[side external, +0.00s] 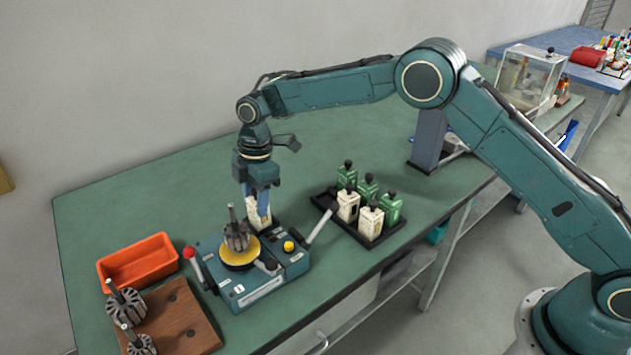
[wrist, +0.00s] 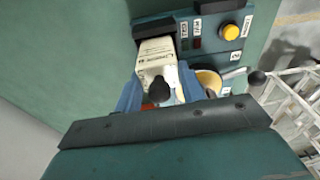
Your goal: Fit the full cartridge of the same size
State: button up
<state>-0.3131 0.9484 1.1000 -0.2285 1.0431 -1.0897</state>
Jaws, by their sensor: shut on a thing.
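My gripper (side external: 257,207) is shut on a cream cartridge (side external: 251,215) at the back of the blue winding machine (side external: 268,289). In the wrist view, the cartridge (wrist: 155,53) with its black knob (wrist: 158,90) sits between the blue fingers of my gripper (wrist: 160,96). Its far end meets a dark bay on the machine (wrist: 263,32); I cannot tell how deep it sits. A black rack (side external: 385,238) to the right holds cream cartridges (side external: 370,221) in front and green cartridges (side external: 391,208) behind and beside them, all with black knobs.
An armature (side external: 236,235) stands on the machine's yellow disc. A red-knobbed lever (side external: 196,266) and a grey lever (side external: 322,224) flank the machine. An orange bin (side external: 138,262) and a wooden board (side external: 182,322) with armatures lie left. The bench's back is clear.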

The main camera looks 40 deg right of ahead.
jog(key=shift+f, duration=1.15)
dwell(0.5)
jog(key=o, duration=1.2)
jog(key=shift+r, duration=0.15)
jog(key=shift+r, duration=2.1)
jog(key=shift+r, duration=0.15)
